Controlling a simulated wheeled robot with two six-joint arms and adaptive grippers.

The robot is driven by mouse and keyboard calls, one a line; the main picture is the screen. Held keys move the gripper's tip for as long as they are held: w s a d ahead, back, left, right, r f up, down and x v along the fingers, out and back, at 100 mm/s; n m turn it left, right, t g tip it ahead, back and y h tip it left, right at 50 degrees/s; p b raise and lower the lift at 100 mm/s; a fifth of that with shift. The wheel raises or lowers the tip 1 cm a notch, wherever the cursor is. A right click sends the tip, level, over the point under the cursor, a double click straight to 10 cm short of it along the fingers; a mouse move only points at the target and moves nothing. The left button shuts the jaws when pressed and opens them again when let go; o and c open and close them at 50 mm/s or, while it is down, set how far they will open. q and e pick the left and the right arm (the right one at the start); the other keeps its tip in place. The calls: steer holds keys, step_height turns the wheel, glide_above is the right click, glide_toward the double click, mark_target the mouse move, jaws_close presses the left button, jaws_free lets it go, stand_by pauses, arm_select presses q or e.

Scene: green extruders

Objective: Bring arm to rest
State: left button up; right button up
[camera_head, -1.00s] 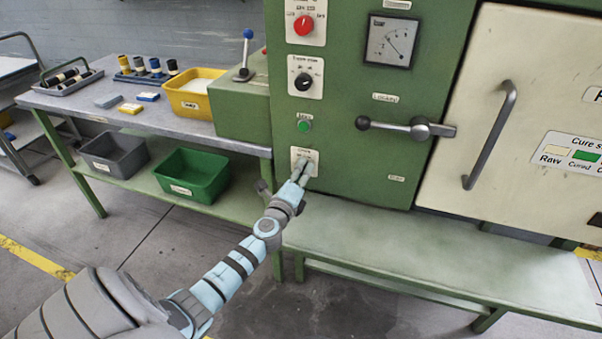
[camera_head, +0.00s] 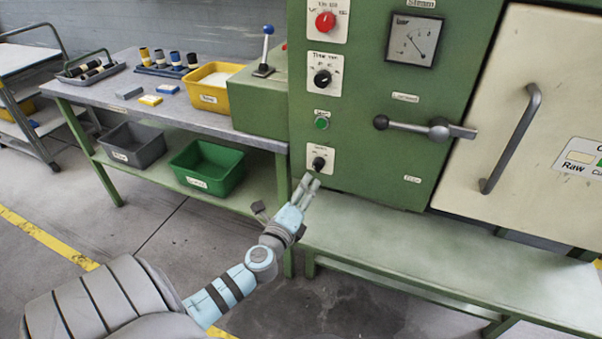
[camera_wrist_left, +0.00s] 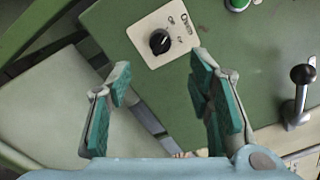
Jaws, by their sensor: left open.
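My left gripper (camera_head: 306,186) reaches in from the left and stands just below the lowest black knob (camera_head: 318,163) on the green machine (camera_head: 360,150). It is open and empty. In the left wrist view, the gripper (camera_wrist_left: 160,95) shows its two green-padded fingers spread apart. The black knob on its pale plate also shows there (camera_wrist_left: 160,41), beyond the fingers and apart from them. My right gripper is not in view.
A lever handle (camera_head: 425,128) and a cream door (camera_head: 520,120) with a grey handle are on the machine's right side. A green bench (camera_head: 440,250) juts out below. At left stands a table (camera_head: 110,95) with a yellow bin (camera_head: 212,88); grey and green bins sit underneath.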

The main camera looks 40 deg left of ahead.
arm_select(q)
steer(key=shift+v, duration=1.35)
